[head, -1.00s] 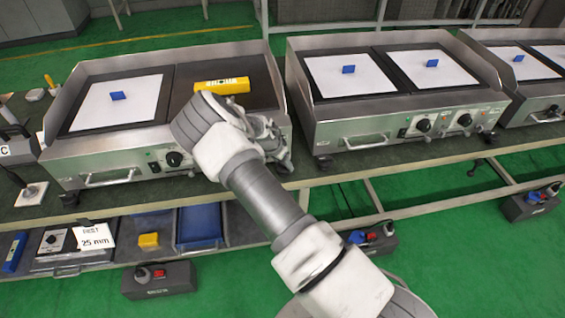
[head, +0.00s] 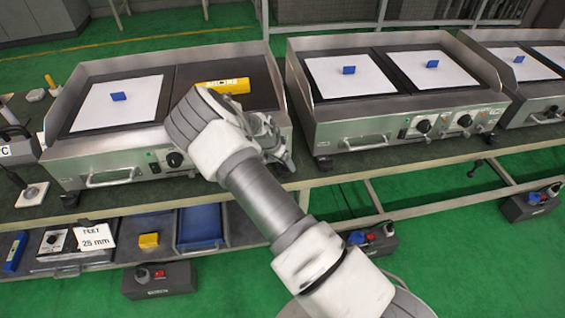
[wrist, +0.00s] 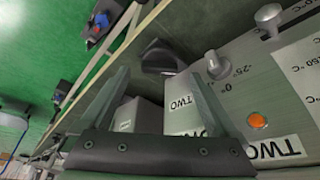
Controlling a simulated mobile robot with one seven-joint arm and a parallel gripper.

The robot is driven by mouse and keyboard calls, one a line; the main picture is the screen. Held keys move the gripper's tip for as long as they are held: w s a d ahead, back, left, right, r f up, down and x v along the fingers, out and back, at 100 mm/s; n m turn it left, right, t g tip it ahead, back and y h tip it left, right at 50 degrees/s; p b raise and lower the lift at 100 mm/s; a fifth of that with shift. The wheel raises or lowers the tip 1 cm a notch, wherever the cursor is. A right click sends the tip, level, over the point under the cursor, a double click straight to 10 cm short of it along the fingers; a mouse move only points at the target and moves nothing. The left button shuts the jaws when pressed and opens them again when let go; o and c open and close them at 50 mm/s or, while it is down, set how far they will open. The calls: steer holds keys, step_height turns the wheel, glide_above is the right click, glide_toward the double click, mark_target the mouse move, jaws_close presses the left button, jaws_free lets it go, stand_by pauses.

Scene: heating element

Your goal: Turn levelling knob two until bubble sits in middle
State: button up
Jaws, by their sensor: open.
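A yellow spirit level (head: 228,86) lies on the dark right plate of the left griddle (head: 110,155); its bubble is too small to read. My gripper (wrist: 160,76) is open at the griddle's front right corner. In the head view my wrist hides this corner and most of the gripper.
A control knob (wrist: 214,66) and an orange lamp (wrist: 257,120) sit on the panel close to the right finger. A second griddle (head: 400,125) stands to the right. A shelf below holds a blue tray (head: 200,226) and a white card reading 25 mm (head: 96,237).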

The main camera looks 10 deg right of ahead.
steer(key=p+v, duration=0.1)
steer(key=v, duration=1.4)
steer(key=shift+r+p, duration=0.3)
steer(key=shift+p, duration=0.1)
steer(key=s+d+r+n+y+p, duration=0.1)
steer(key=s+r+n+y, duration=0.15)
steer(key=s+r, duration=0.7)
steer(key=s+d+r+n+y+p, duration=0.1)
steer(key=s+r+n+y, duration=0.15)
steer(key=s+r, duration=0.7)
steer(key=s+d+r+n+t+h+p, duration=0.1)
steer(key=s+d+r+n, duration=0.3)
steer(key=s+r, duration=0.8)
steer(key=shift+s+n+t+p, duration=0.4)
steer(key=shift+s+n+t, duration=0.1)
steer(key=shift+s+t, duration=0.25)
steer(key=shift+w+a+r, duration=0.1)
